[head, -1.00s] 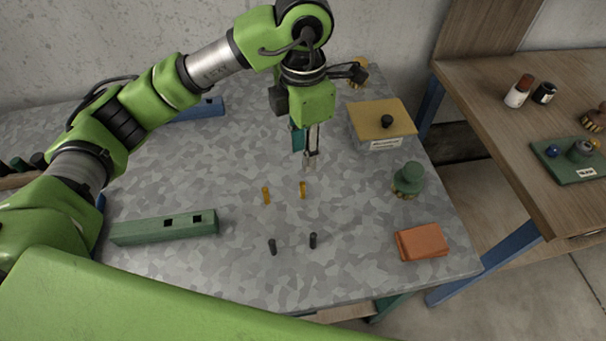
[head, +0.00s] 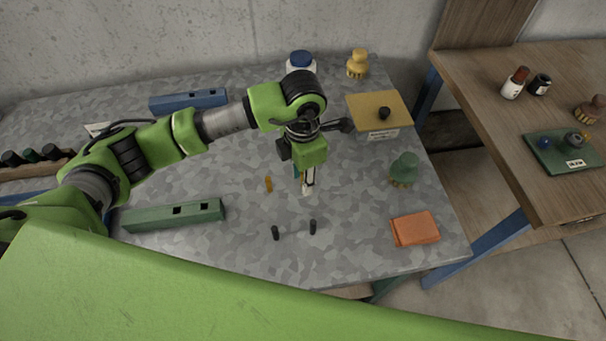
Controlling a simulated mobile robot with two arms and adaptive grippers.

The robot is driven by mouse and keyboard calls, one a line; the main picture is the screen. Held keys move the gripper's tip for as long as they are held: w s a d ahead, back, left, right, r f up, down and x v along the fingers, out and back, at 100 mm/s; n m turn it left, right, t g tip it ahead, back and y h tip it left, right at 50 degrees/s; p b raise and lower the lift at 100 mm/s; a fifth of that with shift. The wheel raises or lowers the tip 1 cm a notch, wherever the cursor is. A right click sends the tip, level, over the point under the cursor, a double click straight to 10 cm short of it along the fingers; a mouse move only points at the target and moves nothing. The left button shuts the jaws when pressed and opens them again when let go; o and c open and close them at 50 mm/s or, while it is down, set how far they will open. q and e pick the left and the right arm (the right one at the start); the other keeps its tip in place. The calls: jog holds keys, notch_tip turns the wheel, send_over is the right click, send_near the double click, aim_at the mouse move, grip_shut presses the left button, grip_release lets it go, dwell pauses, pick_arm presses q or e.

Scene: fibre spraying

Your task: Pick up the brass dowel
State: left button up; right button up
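One brass dowel (head: 268,184) stands upright on the speckled grey table in the head view. A second brass dowel, visible earlier to its right, is now hidden behind my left gripper. My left gripper (head: 308,190) points down at that spot, with its fingertips low, close to the table surface. Whether its fingers are apart or shut on the hidden dowel cannot be seen. My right gripper is not in view.
Two dark pegs (head: 275,233) stand nearer the front. A green block with square holes (head: 174,215) lies left, a blue one (head: 188,100) behind. A yellow-lidded box (head: 366,107), green brush (head: 404,170) and orange block (head: 415,229) are on the right.

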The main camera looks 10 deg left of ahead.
pick_arm(q)
grip_shut()
